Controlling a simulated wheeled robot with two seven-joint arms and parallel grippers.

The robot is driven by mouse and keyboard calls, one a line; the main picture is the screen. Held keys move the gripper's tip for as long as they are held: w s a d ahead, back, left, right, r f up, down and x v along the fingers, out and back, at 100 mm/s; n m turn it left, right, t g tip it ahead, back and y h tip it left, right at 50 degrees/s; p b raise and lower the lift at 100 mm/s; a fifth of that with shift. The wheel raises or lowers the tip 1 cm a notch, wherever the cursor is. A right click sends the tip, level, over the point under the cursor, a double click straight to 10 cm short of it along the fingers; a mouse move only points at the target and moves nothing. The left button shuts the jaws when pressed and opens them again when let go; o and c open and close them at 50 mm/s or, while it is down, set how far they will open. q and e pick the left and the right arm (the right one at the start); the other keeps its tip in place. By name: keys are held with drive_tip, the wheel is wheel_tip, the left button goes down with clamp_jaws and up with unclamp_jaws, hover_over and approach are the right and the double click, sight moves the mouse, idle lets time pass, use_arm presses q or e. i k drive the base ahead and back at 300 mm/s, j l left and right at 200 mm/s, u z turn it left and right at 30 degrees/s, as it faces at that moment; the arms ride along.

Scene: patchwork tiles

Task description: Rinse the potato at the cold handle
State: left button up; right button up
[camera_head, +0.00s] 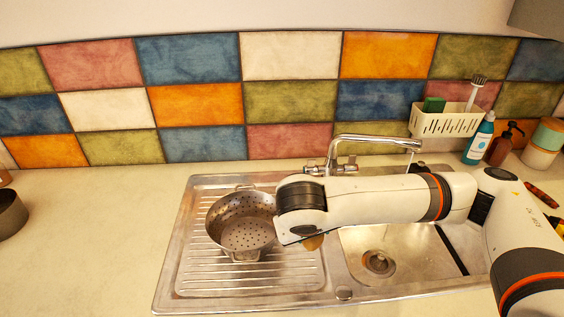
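My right arm reaches in from the right across the sink. Its hand end is over the draining board beside the colander, and its fingers are hidden beneath the wrist. A small tan-brown patch, likely the potato (314,243), shows just under the wrist; the rest is hidden. I cannot tell whether the fingers are shut on it. The chrome tap (372,140) stands behind the arm, with two small handles at its base (311,167). A thin pale streak, apparently running water (409,160), drops from the spout and passes behind the arm. My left gripper is out of view.
A metal colander (225,209) stands on the ribbed draining board (190,262). The sink basin (405,262) is right of it. A white caddy (437,124), a teal bottle (478,140) and a brown dispenser (500,147) stand back right. The left counter (100,235) is mostly clear.

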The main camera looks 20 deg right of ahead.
sight(311, 168)
drive_tip(key=j+z, duration=0.25)
drive_tip(key=z, duration=0.15)
drive_tip(key=i+j+z, duration=0.1)
drive_tip(key=j+z, duration=0.45)
drive_tip(key=z, duration=0.25)
